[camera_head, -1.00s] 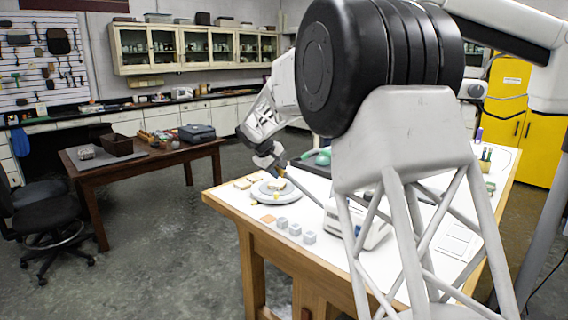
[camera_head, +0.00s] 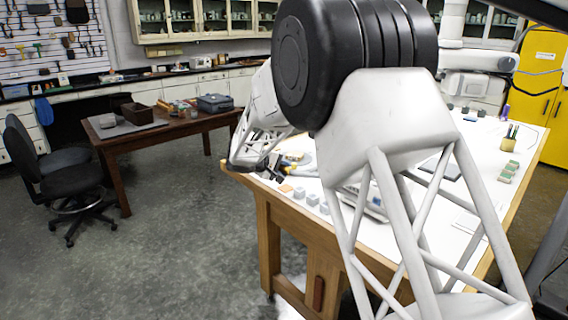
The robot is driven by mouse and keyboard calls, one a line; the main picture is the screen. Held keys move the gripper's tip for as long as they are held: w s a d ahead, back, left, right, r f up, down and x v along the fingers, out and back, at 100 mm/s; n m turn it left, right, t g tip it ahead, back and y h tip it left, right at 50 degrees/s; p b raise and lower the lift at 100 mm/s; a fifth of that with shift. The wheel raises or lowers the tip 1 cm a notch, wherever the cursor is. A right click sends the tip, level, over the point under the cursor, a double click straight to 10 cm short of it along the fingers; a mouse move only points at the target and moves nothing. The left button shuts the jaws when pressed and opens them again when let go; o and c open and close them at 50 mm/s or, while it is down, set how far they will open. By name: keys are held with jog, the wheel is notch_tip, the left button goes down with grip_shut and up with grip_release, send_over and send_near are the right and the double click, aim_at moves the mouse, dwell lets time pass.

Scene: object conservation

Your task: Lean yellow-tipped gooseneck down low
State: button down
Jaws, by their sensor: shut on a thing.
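My gripper (camera_head: 270,168) is low over the left end of the white table, small and dark in the head view. It is shut, apparently on the gooseneck, though my arm links hide much of the grip. A yellow part (camera_head: 293,156), perhaps the gooseneck's yellow tip, shows just right of the jaws, close to the table top. Whether it touches the table I cannot tell. The rest of the gooseneck is hidden or too small to make out.
Several grey cubes (camera_head: 312,199) and an orange square (camera_head: 285,187) lie along the table's front edge. A white-and-blue device (camera_head: 376,206) stands behind my arm link. A pen holder (camera_head: 510,138) and green blocks (camera_head: 506,173) are at the right. A brown table (camera_head: 180,125) stands apart at left.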

jog(key=shift+s+a+f, duration=0.15)
jog(key=shift+f, duration=1.05)
jog(key=c, duration=0.8)
grip_release()
jog(key=shift+c, duration=0.2)
jog(key=shift+r, duration=0.2)
jog(key=shift+v, duration=3.9)
